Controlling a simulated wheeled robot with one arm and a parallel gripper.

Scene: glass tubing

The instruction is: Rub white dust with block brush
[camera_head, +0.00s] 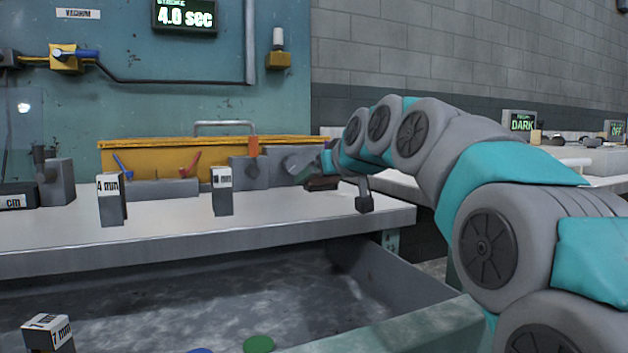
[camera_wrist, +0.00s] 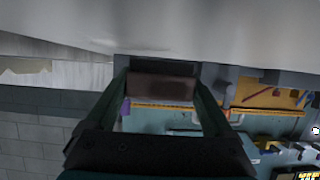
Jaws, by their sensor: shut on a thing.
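My gripper (camera_head: 322,163) is at the right end of the grey bench in the head view, low over the bench top. It is shut on a brown block (camera_head: 321,184), which looks like the block brush. In the wrist view the block (camera_wrist: 162,88) sits between the two fingers of my gripper (camera_wrist: 163,82), with a dark strip along its upper side in the picture. I cannot tell whether the block touches the bench. I cannot make out any white dust in either view.
The bench top (camera_head: 160,225) holds upright size blocks marked 4 mm (camera_head: 111,200) and another (camera_head: 222,192). A yellow box (camera_head: 130,158) with a blue and a red tool stands behind. A grey trough (camera_head: 200,300) lies in front. A pale table (camera_head: 400,187) is to the right.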

